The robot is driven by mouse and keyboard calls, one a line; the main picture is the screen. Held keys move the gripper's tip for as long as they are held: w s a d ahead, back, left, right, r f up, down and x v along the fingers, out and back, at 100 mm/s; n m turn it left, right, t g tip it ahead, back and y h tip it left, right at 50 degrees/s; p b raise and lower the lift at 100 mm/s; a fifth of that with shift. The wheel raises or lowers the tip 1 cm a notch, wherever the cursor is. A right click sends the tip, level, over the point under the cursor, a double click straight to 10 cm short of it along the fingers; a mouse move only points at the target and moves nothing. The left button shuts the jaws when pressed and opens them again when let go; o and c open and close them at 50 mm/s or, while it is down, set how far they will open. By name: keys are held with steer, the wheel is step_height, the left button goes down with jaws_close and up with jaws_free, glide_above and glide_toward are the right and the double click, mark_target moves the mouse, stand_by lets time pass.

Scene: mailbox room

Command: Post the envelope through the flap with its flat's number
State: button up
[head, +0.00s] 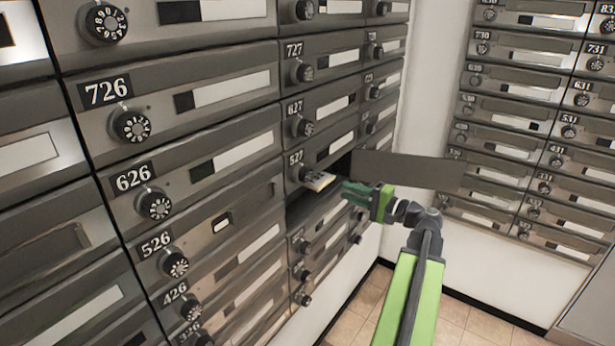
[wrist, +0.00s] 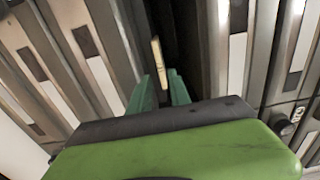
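A small cream envelope (head: 317,181) with an orange-brown edge sticks out beside the dial of box 527. Any number on it is too small to read. In the wrist view the envelope (wrist: 158,62) shows nearly edge-on, its near end between the tips of my gripper (wrist: 160,88). My green gripper (head: 346,191) is to the right of the envelope in the head view, fingers pointing left. A dark opening (head: 309,207) lies below the envelope. A dark flap (head: 405,171) stands out to the right.
Mailboxes with dials and number plates fill the left wall, among them 726 (head: 105,92), 626 (head: 132,178) and 727 (head: 294,49). A second bank of mailboxes (head: 520,110) stands on the right wall. The tiled floor (head: 470,322) is clear.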

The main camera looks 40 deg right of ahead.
mark_target(327, 182)
steer(key=shift+x, duration=4.25)
jaws_close()
steer(key=shift+r+p, duration=0.35)
steer(key=v, duration=1.9)
